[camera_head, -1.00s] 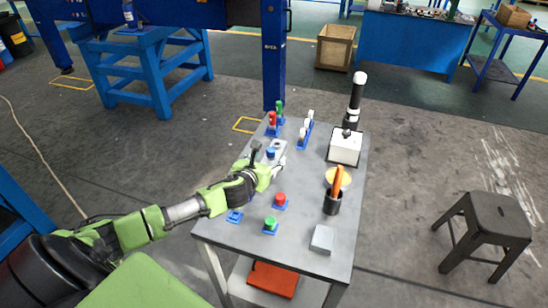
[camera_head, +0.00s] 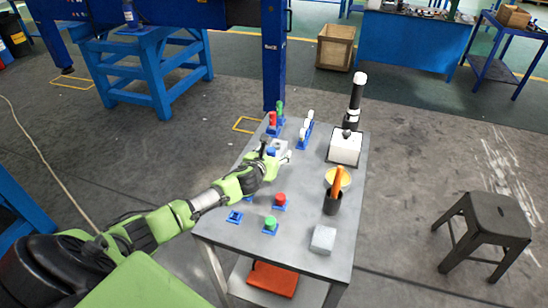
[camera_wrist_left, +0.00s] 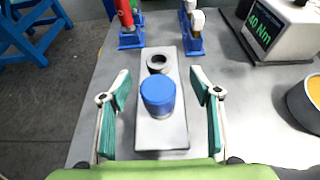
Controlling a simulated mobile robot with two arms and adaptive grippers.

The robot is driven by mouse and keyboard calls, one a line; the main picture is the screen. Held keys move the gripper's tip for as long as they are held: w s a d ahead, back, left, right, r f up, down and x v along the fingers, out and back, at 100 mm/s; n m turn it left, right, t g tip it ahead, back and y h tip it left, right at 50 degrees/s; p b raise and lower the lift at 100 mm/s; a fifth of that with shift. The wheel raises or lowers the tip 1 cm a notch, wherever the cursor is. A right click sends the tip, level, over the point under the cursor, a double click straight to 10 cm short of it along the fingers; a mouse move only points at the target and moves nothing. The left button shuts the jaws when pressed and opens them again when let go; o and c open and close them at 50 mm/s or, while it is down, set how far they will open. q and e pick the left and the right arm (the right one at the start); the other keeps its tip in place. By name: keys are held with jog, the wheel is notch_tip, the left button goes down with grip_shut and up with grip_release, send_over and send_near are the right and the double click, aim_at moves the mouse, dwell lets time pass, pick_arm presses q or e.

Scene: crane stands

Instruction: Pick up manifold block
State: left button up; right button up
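The manifold block (camera_wrist_left: 174,134) is a long grey metal block with a dark round port at its far end. A blue cylindrical cap (camera_wrist_left: 158,96) stands on it. It lies on the table, and its far part shows in the head view (camera_head: 281,144). My left gripper (camera_wrist_left: 160,80) is open, with one finger on each side of the block and visible gaps to both. In the head view my left gripper (camera_head: 277,156) hides the block's near part. My right gripper is in neither view.
On the grey table (camera_head: 300,225) stand red and green capped parts on blue bases, a torque tester (camera_head: 345,147) reading 40 Nm, a dark cup (camera_head: 332,203) with an orange-handled tool, and a grey box (camera_head: 323,239). A stool (camera_head: 484,220) stands to the right.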

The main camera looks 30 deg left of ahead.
pick_arm(q)
grip_shut()
jog(key=shift+w+r, duration=0.15)
jog(key=shift+r, duration=0.1)
